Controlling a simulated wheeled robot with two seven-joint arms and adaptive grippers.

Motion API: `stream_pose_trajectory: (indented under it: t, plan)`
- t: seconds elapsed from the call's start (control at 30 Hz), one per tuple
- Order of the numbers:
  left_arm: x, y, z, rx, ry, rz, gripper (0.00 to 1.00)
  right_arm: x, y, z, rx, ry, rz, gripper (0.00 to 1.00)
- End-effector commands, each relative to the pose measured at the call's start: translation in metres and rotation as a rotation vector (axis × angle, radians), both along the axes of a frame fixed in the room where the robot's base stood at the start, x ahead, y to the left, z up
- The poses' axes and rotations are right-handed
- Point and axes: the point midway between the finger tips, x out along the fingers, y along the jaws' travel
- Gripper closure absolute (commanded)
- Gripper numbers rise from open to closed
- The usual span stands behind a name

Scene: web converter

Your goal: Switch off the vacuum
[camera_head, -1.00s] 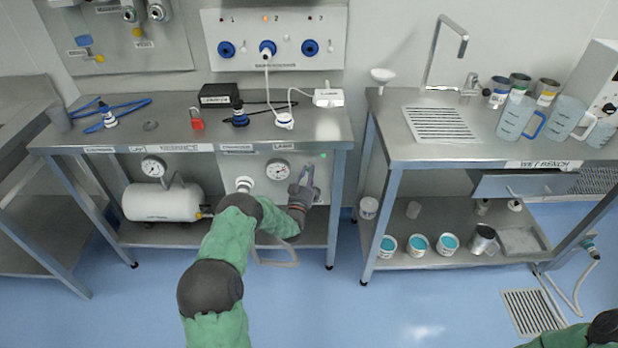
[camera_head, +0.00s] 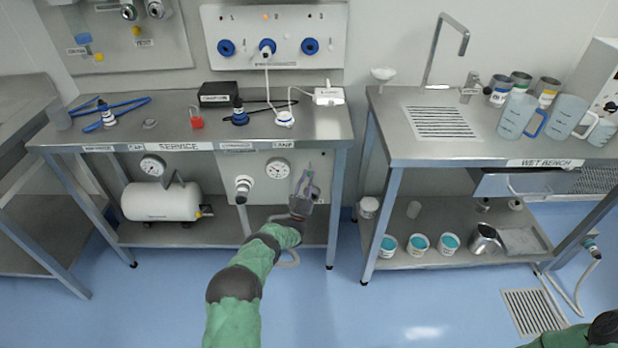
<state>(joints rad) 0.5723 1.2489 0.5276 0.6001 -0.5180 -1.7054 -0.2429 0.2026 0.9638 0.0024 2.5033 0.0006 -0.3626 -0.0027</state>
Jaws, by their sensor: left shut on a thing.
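The vacuum panel (camera_head: 262,188) stands under the left bench, with a round gauge (camera_head: 277,168) and a white hose fitting (camera_head: 243,187). My left gripper (camera_head: 305,184) is at the panel's right part, just right of the gauge. Its fingers point up and are closed on a small part there, seemingly the vacuum switch, which the gripper mostly hides. The switch's position cannot be made out. My right arm shows only at the bottom right corner; its gripper is out of view.
A white tank (camera_head: 160,202) with its own gauge sits left on the lower shelf. The bench top above (camera_head: 170,128) carries cables, a black box and a red padlock. The right bench (camera_head: 395,135) stands across a gap.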

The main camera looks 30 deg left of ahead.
Motion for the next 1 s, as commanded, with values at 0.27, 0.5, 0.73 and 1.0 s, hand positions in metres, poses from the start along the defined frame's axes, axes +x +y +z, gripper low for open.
stream_pose_trajectory:
  t: [0.27, 0.5, 0.73, 1.0]
  plan:
    - [0.0009, 0.0, -0.0045, 0.032, -0.052, -0.001, 1.0, 0.0, 0.0, 0.0, 0.0, 0.0, 0.0, 0.6]
    - [0.0014, 0.0002, -0.0058, 0.042, -0.069, -0.001, 1.0, 0.0, 0.0, 0.0, 0.0, 0.0, 0.0, 0.6]
    - [0.0014, 0.0001, -0.0062, 0.043, -0.071, -0.002, 1.0, 0.0, 0.0, 0.0, 0.0, 0.0, 0.0, 0.6]
    - [0.0014, 0.0001, -0.0063, 0.043, -0.071, -0.002, 0.54, 0.0, 0.0, 0.0, 0.0, 0.0, 0.0, 0.6]
